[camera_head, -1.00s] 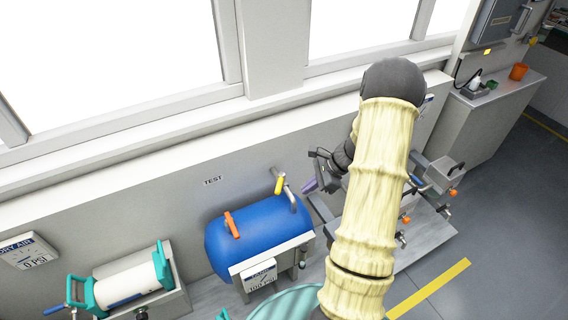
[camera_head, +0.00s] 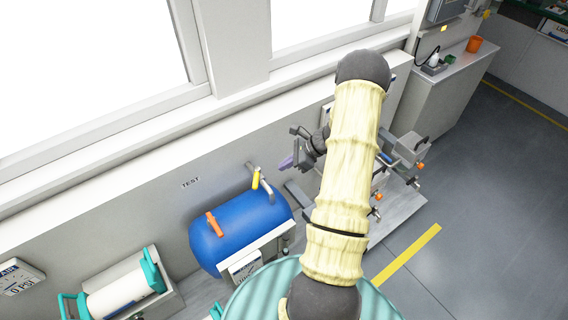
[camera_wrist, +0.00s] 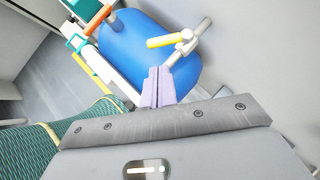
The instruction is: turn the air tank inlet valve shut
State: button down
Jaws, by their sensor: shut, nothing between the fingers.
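The blue air tank (camera_head: 235,232) stands on a light frame by the wall. An orange lever (camera_head: 214,224) is on its top, and a yellow lever (camera_head: 256,178) is on the grey pipe at its right end, by the wall. No label shows which lever is the inlet valve. My gripper (camera_head: 286,162) is to the right of the yellow lever, apart from it, with its lilac fingers shut and empty. In the wrist view the fingers (camera_wrist: 159,72) point toward the tank, with the yellow lever (camera_wrist: 166,41) just beyond their tips and the orange lever (camera_wrist: 98,19) farther left.
A bench with clamps and orange knobs (camera_head: 420,166) is right of my arm. A white cylinder with teal ends (camera_head: 115,290) is at lower left. Open floor (camera_head: 480,200) is at right.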

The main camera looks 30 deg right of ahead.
aim_at(257, 182)
jog(key=p+x, duration=0.2)
jog(key=x, duration=0.9)
jog(key=shift+a+p, duration=0.2)
jog(key=shift+p, duration=0.15)
jog(key=shift+d, duration=0.1)
jog(key=shift+f, duration=0.1)
